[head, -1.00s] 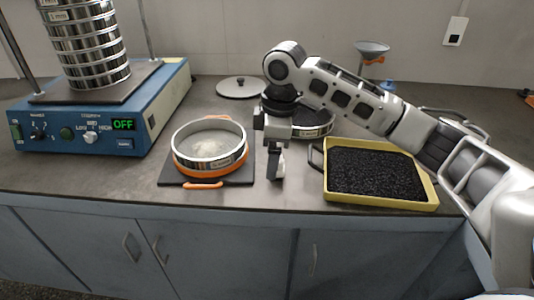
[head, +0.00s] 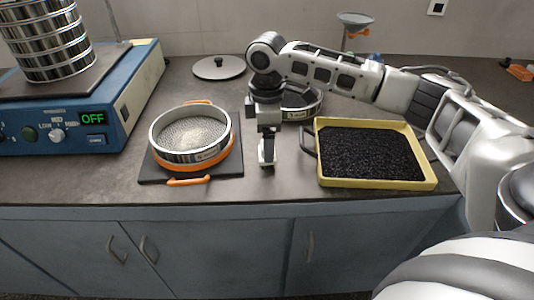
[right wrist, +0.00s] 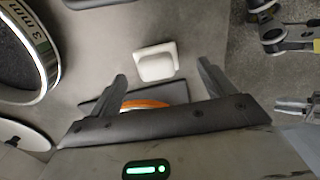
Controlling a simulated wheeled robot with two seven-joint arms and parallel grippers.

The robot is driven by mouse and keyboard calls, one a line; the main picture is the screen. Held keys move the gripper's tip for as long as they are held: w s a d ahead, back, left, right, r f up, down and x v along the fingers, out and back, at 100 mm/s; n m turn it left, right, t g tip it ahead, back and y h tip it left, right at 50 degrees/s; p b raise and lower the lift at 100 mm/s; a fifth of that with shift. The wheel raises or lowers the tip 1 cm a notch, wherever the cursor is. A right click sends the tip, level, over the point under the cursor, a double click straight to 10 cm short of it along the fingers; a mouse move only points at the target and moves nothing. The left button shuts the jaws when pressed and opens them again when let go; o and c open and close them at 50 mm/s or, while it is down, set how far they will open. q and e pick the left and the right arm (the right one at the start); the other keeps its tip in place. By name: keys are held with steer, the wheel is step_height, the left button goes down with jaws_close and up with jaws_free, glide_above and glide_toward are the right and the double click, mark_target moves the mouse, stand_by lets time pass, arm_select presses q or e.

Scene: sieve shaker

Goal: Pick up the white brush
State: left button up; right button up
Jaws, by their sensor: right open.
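The white brush (right wrist: 156,62) shows in the right wrist view as a small pale block on the grey bench top. My right gripper (right wrist: 163,80) is open, and the brush appears between and just beyond its fingertips, with nothing held. In the head view my right gripper (head: 267,150) points down at the bench between the sieve and the yellow tray. I cannot make out the brush separately there; the gripper seems to cover it.
A sieve (head: 190,158) stands on a black mat (head: 230,172) with orange handles, left of the gripper. A yellow tray (head: 378,184) of black grains is close on its right. Another sieve (head: 302,112) and a lid (head: 219,66) stand behind. The shaker (head: 128,92) is at left.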

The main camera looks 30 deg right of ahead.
steer(key=f, duration=0.5)
steer(key=shift+w+d, duration=0.15)
steer(key=shift+w, duration=0.05)
steer(key=c, duration=1.1)
steer(key=shift+r, duration=0.1)
steer(key=shift+r, duration=0.1)
steer(key=shift+r, duration=0.3)
step_height(320, 180, up, 2)
steer(key=shift+w+r, duration=0.1)
steer(key=shift+r, duration=0.05)
steer(key=s+a+r+p, duration=0.1)
steer(key=s+a+r, duration=0.7)
steer(key=s+r, duration=0.2)
steer(key=shift+s+a, duration=0.2)
steer(key=shift+s, duration=0.5)
